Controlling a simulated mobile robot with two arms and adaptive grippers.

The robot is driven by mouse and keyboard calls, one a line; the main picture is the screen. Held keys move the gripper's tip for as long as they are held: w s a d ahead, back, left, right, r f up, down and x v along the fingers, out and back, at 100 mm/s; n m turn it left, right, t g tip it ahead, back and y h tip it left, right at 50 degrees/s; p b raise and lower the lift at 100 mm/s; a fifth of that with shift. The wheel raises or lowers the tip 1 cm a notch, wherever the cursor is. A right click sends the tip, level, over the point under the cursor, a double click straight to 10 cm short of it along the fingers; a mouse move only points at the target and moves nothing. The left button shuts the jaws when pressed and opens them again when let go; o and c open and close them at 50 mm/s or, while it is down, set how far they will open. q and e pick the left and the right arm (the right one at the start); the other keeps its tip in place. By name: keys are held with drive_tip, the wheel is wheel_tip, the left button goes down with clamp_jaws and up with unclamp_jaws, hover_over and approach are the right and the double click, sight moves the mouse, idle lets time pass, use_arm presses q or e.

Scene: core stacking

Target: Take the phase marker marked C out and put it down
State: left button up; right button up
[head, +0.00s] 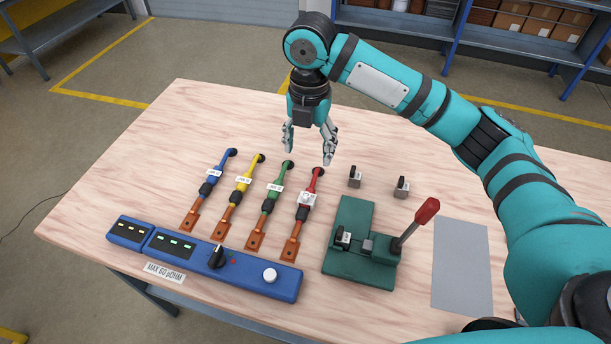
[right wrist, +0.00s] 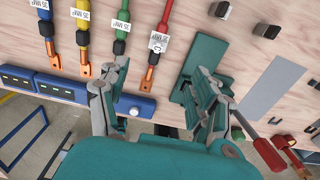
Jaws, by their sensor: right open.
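I cannot read a letter C on any part. A white tag or marker (head: 307,199) sits on the red cable (head: 314,182), the rightmost of the cables. It also shows in the right wrist view (right wrist: 158,42), with its mark too small to read. My right gripper (head: 308,150) is open and empty above the table, behind the cables' far ends. In the right wrist view its fingers (right wrist: 160,80) stand apart, with the red cable's copper lug seen between them. My left gripper is not in view.
Blue, yellow and green cables (head: 276,190) lie left of the red one. A blue meter box (head: 200,258) is in front. A green press (head: 360,262) with a red-handled lever stands right, small grey blocks (head: 355,177) behind it. A grey mat (head: 461,265) lies empty.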

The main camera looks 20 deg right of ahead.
drive_tip(key=p, duration=0.1)
approach(306, 195)
drive_tip(key=f, duration=0.4)
drive_tip(key=shift+d+p, duration=0.3)
drive_tip(key=shift+p, duration=0.1)
wheel_tip(306, 195, down, 3)
drive_tip(key=shift+w+r, duration=0.15)
drive_tip(key=shift+r, duration=0.05)
drive_tip(key=shift+f+p, duration=0.2)
drive_tip(key=shift+p, duration=0.1)
drive_tip(key=f, duration=0.1)
drive_tip(key=f+p, duration=0.1)
drive_tip(key=f, duration=0.1)
drive_tip(key=shift+a+f, duration=0.25)
drive_tip(key=shift+a, duration=0.05)
drive_tip(key=shift+f, duration=0.65)
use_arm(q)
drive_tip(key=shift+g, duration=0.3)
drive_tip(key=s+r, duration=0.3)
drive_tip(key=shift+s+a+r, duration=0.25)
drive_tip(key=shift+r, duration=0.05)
use_arm(e)
drive_tip(key=c, duration=0.9)
